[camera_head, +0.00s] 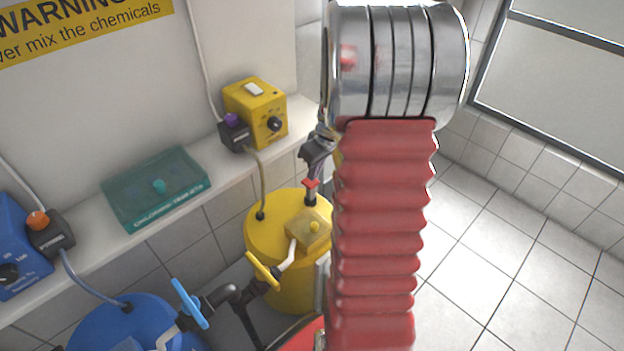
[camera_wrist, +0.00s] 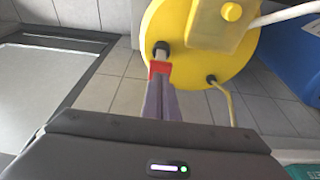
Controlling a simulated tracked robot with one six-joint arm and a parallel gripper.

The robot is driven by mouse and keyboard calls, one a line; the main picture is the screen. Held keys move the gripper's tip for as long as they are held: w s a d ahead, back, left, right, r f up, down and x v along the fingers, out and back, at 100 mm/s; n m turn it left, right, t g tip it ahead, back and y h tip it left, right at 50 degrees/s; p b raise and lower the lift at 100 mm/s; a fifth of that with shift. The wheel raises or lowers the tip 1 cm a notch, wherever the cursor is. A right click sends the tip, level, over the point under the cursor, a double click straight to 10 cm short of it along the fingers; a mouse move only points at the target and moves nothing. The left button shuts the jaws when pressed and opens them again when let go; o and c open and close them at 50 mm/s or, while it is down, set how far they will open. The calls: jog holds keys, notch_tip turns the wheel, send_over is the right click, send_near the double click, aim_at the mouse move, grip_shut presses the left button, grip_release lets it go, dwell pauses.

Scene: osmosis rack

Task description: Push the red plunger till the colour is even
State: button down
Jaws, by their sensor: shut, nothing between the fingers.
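The red plunger (camera_head: 311,184) stands on top of the yellow tank (camera_head: 262,222), with a dark collar under its red cap. My gripper (camera_head: 315,172) is shut and empty, pointing down from above with its tips at the red cap. In the wrist view the red plunger (camera_wrist: 160,68) shows just beyond my shut fingertips (camera_wrist: 160,80); they look to be touching it, but a small gap cannot be ruled out. The yellow tank also shows in the wrist view (camera_wrist: 185,75). No liquid colour can be seen inside the tank.
A yellow pump box (camera_head: 262,110) and a teal tablet box (camera_head: 155,190) stand on the white shelf. A blue tank (camera_head: 130,325) and valves with a yellow handle (camera_head: 264,270) and a blue handle (camera_head: 190,303) are nearby. Tiled floor (camera_head: 530,265) at right is clear.

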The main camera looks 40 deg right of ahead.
jog(key=v, duration=0.7)
jog(key=shift+r, duration=0.15)
dwell(0.3)
jog(key=r, duration=0.5)
jog(key=shift+s+d, duration=0.1)
jog(key=shift+d, duration=0.1)
jog(key=shift+f, duration=0.15)
jog(key=x, duration=0.8)
jog(key=s+x, duration=0.1)
jog(key=x, duration=0.3)
jog(key=shift+w+f, duration=0.15)
jog(key=shift+f, duration=0.85)
